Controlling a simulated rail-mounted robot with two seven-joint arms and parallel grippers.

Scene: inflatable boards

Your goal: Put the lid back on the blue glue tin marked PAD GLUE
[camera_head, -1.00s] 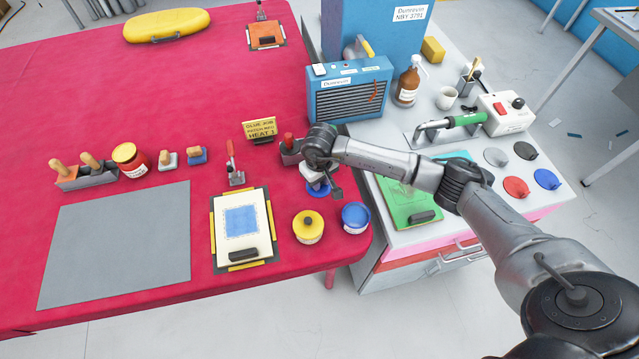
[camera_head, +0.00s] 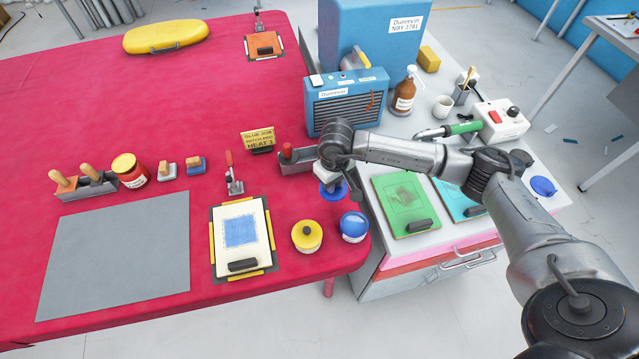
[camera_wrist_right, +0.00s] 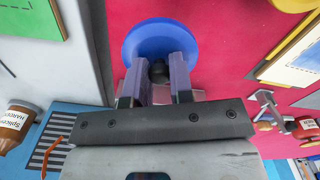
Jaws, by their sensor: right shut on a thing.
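My right gripper (camera_head: 331,180) is over the near right part of the red table. It is shut on the dark knob of a round blue lid (camera_head: 333,191). In the right wrist view the two fingers (camera_wrist_right: 159,70) pinch the knob, with the blue lid (camera_wrist_right: 140,40) beyond them. The blue tin (camera_head: 354,228) stands upright near the table's right edge, a little nearer than the lid and to its right. Its label is too small to read. The lid is apart from the tin. My left gripper is not in view.
A yellow tin (camera_head: 307,237) stands just left of the blue tin. A framed board (camera_head: 241,238) lies farther left. A grey holder (camera_head: 296,160) is behind the lid. The grey cart (camera_head: 405,247) with a green sheet (camera_head: 406,203) adjoins the table's right edge.

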